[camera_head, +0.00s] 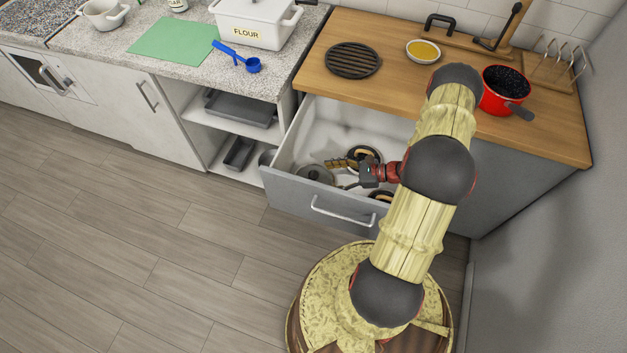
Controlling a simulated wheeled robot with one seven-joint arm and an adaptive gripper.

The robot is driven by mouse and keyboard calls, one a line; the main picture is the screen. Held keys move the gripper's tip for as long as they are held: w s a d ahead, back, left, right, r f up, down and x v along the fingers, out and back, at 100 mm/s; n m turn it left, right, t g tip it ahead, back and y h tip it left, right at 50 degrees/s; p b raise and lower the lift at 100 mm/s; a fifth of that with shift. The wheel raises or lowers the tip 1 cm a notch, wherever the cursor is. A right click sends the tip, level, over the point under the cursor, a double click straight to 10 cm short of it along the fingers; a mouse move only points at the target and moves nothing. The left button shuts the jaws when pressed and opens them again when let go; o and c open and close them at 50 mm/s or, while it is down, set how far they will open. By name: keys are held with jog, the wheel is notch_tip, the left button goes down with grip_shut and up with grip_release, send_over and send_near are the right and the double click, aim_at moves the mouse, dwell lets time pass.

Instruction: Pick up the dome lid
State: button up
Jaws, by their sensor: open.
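A grey round lid (315,174), which looks like the dome lid, lies at the left front of the open drawer (290,186). My gripper (352,174) is over the drawer, just right of the lid, and is open. The fingers are small and dark here, and I cannot tell whether they touch anything. The lid's right side is close to the fingers. My arm hides the right part of the drawer.
A dark round piece with a tan ring (372,153) and a brown item (338,163) lie behind my gripper. The drawer's front panel and walls surround these. On the wooden counter (310,78) stand a black trivet (352,61), a yellow-filled bowl (423,51) and a red pot (495,102).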

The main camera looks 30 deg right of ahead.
aim_at(313, 175)
jog(key=b+x, duration=0.1)
jog(key=x, duration=0.2)
jog(key=b+x, duration=0.1)
jog(key=x, duration=0.2)
jog(key=shift+w+f, duration=0.1)
jog(key=shift+w, duration=0.45)
jog(key=shift+c, duration=0.8)
jog(key=shift+s+a, duration=0.1)
jog(key=shift+s, duration=0.05)
jog(key=c, duration=1.5)
jog(key=shift+f, duration=0.1)
grip_shut()
